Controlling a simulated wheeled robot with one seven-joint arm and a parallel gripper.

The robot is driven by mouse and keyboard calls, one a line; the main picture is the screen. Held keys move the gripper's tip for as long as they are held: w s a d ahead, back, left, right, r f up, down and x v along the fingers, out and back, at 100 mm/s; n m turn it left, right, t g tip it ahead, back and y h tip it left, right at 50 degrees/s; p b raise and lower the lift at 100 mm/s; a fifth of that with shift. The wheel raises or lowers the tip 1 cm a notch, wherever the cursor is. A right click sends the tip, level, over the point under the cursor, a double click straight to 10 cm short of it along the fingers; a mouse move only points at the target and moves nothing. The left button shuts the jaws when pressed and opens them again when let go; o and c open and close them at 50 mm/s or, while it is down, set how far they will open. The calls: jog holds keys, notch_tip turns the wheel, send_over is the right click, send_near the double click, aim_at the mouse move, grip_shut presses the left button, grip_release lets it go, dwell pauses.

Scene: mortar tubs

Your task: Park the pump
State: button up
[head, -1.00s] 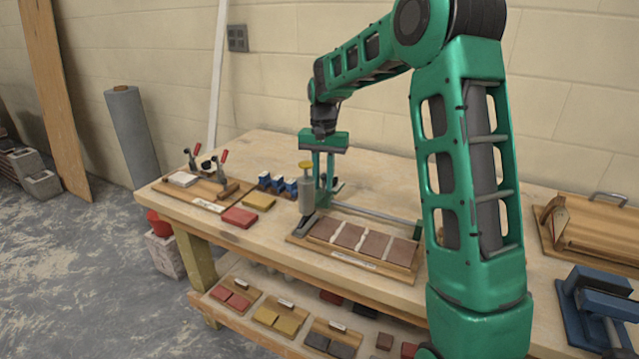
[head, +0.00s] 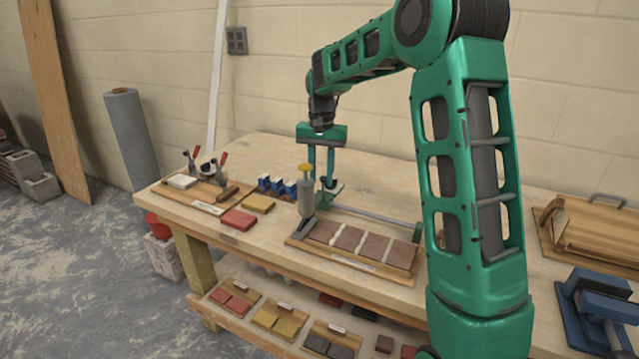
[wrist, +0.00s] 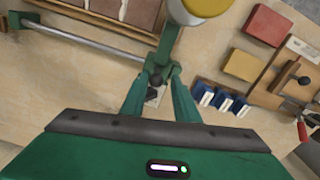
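The pump (head: 306,193), a grey cylinder with a yellow cap, stands upright at the left end of the tile board (head: 295,243). In the wrist view its yellow cap (wrist: 203,6) shows at the top edge. My gripper (head: 323,180) is just right of and behind the pump, with its fingers pointing down. In the wrist view my gripper (wrist: 158,84) has its two green fingers apart. A dark knob (wrist: 155,80) on a green bracket shows in the gap between them. The fingers look clear of the knob, though contact at the tips is hard to judge.
A metal rail (head: 376,214) runs along the board's back edge. Left are blue blocks (head: 277,185), a yellow block (head: 258,203), a red block (head: 238,218) and a clamp board (head: 200,193). A blue tool (head: 600,300) is at the right.

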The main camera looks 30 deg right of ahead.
notch_tip(320, 180, up, 8)
jog(key=shift+w+r, duration=0.1)
jog(key=shift+r, duration=0.1)
dwell(0.5)
jog(key=shift+s+d, duration=0.1)
jog(key=shift+s, duration=0.2)
jog(key=s+d+f, duration=0.1)
jog(key=s+d, duration=0.2)
jog(key=s, duration=0.9)
jog(key=s+d, duration=0.3)
jog(key=s, duration=0.8)
jog(key=s+f+n, duration=0.1)
jog(key=s+f, duration=0.3)
jog(key=s, duration=0.5)
jog(key=s+a+f, duration=0.1)
jog(key=s+f, duration=0.3)
jog(key=s, duration=0.5)
jog(key=shift+s+a+n, duration=0.3)
jog(key=shift+s+n, duration=0.1)
